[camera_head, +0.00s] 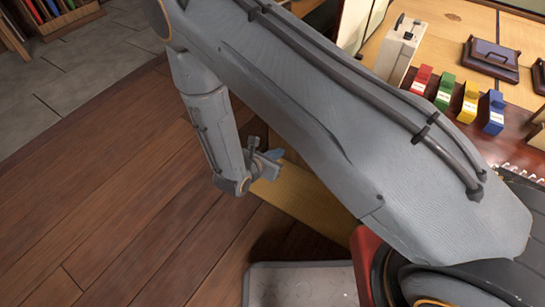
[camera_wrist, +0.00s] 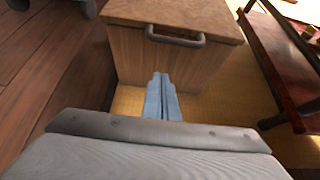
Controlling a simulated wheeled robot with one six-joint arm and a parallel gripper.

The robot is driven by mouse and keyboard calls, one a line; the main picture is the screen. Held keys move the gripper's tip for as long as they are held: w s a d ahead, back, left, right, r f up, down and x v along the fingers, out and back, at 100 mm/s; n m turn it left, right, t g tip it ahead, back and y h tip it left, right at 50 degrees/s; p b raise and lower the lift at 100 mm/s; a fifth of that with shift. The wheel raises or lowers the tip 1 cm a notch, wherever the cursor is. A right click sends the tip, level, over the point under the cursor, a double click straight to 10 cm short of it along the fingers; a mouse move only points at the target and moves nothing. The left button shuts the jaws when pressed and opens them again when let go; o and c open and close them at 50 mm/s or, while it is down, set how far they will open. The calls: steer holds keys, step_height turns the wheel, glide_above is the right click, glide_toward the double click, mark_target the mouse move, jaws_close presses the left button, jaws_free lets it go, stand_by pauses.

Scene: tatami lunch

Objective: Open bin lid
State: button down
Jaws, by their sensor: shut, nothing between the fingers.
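A wooden bin (camera_wrist: 150,62) stands in the upper middle of the wrist view. Its flat brown lid (camera_wrist: 170,13) lies shut on top. A grey bar handle (camera_wrist: 176,41) sits at the lid's front edge. My gripper (camera_wrist: 161,77) has its blue fingers together and empty, pointing at the bin's front face below the handle. I cannot tell whether the fingertips touch the bin. In the head view my gripper (camera_head: 271,157) is low on the left side of my arm. The bin is not visible there; my arm hides much of the middle.
Yellow tatami (camera_wrist: 222,106) lies around the bin, with dark wooden floor (camera_wrist: 50,60) to the left. A reddish low table (camera_wrist: 280,62) stands close on the right. Red (camera_head: 421,80), green (camera_head: 445,92), yellow (camera_head: 468,104) and blue (camera_head: 494,114) boxes stand at the head view's right.

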steer(key=shift+w+d+r+b, duration=0.3)
steer(key=shift+w+d+b, duration=0.15)
steer(key=shift+w, duration=0.15)
steer(key=shift+w+d+r+b, duration=0.35)
steer(key=shift+w+b, duration=0.1)
steer(key=shift+w, duration=0.15)
steer(key=shift+w+d+r+b, duration=0.25)
steer(key=shift+w+d+b, duration=0.2)
steer(key=shift+w, duration=0.15)
steer(key=shift+a+r, duration=0.1)
steer(key=shift+r, duration=0.05)
